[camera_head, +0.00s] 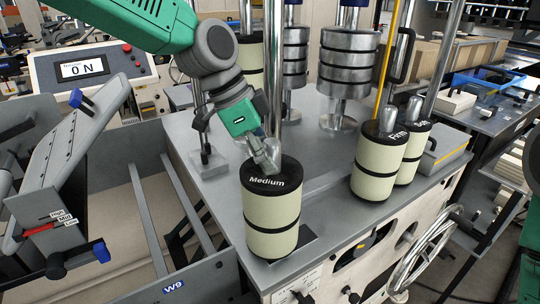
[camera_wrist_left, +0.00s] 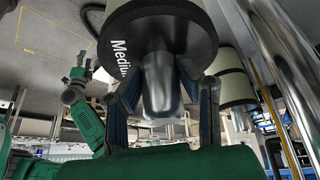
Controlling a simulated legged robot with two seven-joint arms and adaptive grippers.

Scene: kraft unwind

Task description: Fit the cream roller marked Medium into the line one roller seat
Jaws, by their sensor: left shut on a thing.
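The cream roller marked Medium (camera_head: 271,212) is upright at the front of the grey machine top, with black bands and a black top cap. My left gripper (camera_head: 263,158) is above it, shut on the metal knob on its cap. In the left wrist view the two fingers (camera_wrist_left: 160,100) flank the knob (camera_wrist_left: 161,82), below the Medium cap (camera_wrist_left: 160,35). I cannot tell whether the roller's base touches the surface. A dark square patch (camera_head: 303,239) shows beside its base. I cannot clearly pick out the line one roller seat.
Two similar rollers, one marked Firm (camera_head: 377,160) and one partly hidden (camera_head: 413,150), stand to the right. Steel posts and stacked metal cylinders (camera_head: 347,62) stand behind. A handwheel (camera_head: 425,250) is front right.

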